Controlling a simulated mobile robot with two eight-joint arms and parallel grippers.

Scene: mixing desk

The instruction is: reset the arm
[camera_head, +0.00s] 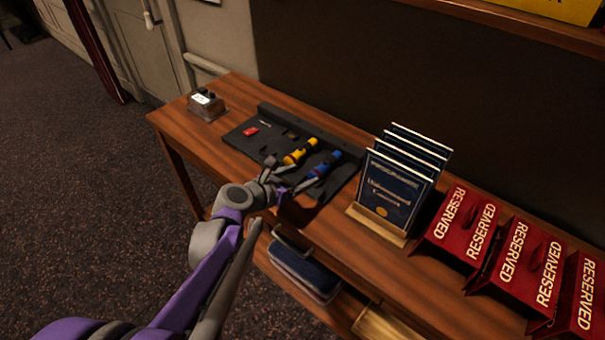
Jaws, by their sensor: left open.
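My left arm, purple and grey, reaches in from the lower left. My left gripper (293,173) is open at the front edge of a black tray (247,142) on the wooden desk. One finger is near a yellow-and-black tool (299,152) and the other near a blue-and-black tool (325,164). Both tools lie in the tray, and nothing shows held between the fingers. I cannot tell whether the fingers touch the tools. My right gripper is not in view.
A small grey device (206,105) stands at the desk's left end. Dark blue cards in a wooden holder (378,226) stand right of the tray, then red RESERVED boxes (462,228). A dark case (303,270) sits on the shelf below. Open carpet (80,190) lies left.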

